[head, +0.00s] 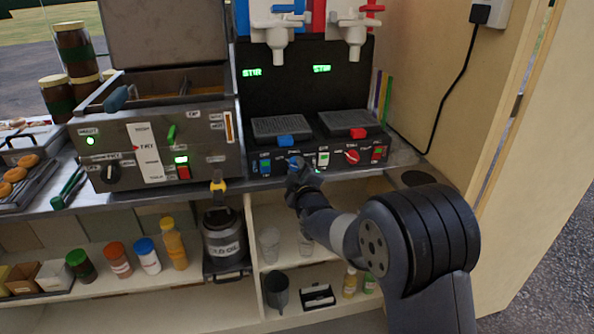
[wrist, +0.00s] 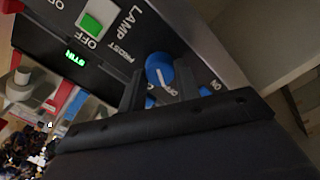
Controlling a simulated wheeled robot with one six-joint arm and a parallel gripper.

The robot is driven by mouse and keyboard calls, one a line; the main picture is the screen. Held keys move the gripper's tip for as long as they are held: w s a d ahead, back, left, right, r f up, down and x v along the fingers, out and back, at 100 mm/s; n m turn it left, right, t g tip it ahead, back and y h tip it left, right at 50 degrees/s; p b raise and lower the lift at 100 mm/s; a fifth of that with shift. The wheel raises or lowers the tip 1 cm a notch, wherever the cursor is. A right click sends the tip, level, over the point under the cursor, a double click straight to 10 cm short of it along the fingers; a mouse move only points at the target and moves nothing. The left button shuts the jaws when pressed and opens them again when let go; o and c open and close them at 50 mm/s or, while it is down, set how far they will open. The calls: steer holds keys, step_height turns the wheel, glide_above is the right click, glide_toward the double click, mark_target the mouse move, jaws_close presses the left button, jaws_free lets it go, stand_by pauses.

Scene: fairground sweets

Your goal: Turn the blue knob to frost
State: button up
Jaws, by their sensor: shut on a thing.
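The blue knob (wrist: 158,68) is on the black front panel of the slush machine, between my two jaws in the wrist view. A white pointer line on its face runs toward the side away from a label that seems to read FROST (wrist: 122,52). My gripper (wrist: 160,84) is shut on the knob, its dark jaws on either side of it. In the head view my gripper (head: 296,170) reaches the lower left part of the machine (head: 305,98). There it hides most of the knob.
A lit green switch (wrist: 97,18) sits beside the knob in the wrist view. A red knob (head: 352,157) and a red switch (head: 377,153) are further right on the panel. A fryer (head: 150,140) stands left. Bottles and a metal can (head: 224,243) stand on shelves below.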

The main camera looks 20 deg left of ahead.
steer(key=shift+f, duration=0.1)
steer(key=m+b, duration=0.3)
steer(key=b, duration=0.1)
steer(key=shift+f, duration=0.2)
steer(key=m+b, duration=0.3)
steer(key=m, duration=0.1)
steer(key=shift+r+b, duration=0.1)
steer(key=shift+b, duration=0.3)
steer(key=m+b, duration=0.3)
steer(key=m, duration=0.1)
steer(key=shift+m+b, duration=0.3)
steer(key=shift+b, duration=0.05)
steer(key=m+b, duration=0.4)
steer(key=m, duration=0.2)
steer(key=shift+b, duration=0.35)
steer(key=m+b, duration=0.1)
steer(key=m, duration=0.1)
steer(key=shift+m+b, duration=0.3)
steer(key=shift+m, duration=0.1)
steer(key=shift+r+m+b, duration=0.2)
steer(key=shift+m+b, duration=0.55)
steer(key=shift+m, duration=1.15)
